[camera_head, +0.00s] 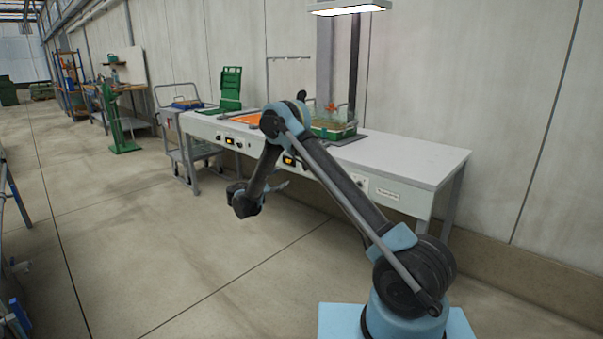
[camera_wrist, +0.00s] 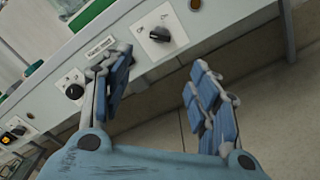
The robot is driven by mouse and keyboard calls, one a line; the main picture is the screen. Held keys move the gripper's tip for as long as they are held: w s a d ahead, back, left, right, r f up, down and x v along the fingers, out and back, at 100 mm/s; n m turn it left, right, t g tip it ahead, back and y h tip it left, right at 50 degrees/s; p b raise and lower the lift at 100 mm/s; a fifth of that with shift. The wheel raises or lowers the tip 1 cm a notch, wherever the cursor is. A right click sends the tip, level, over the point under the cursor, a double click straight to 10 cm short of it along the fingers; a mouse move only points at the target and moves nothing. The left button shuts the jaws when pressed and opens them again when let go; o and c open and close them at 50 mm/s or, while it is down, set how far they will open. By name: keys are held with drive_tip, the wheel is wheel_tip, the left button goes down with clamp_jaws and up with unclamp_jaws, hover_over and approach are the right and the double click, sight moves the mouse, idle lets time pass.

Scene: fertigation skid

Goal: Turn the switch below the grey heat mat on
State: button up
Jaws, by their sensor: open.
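The grey heat mat (camera_head: 350,138) lies on the bench, partly under a green tray of plants (camera_head: 333,131). Along the bench's front panel, the wrist view shows a black rotary knob on a white plate (camera_wrist: 160,34), and another black knob (camera_wrist: 75,91) further left. A small label plate (camera_wrist: 100,47) sits between them. I cannot tell for certain which knob belongs to the grey mat. My gripper (camera_wrist: 160,65) is open and empty in front of the panel, its fingers apart, with the white-plate knob beyond the gap. The left finger is near the label and left knob.
A cart (camera_head: 190,150) stands at the far end. The floor before the bench is clear.

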drive_tip(key=x, duration=1.6)
drive_tip(key=c, duration=1.1)
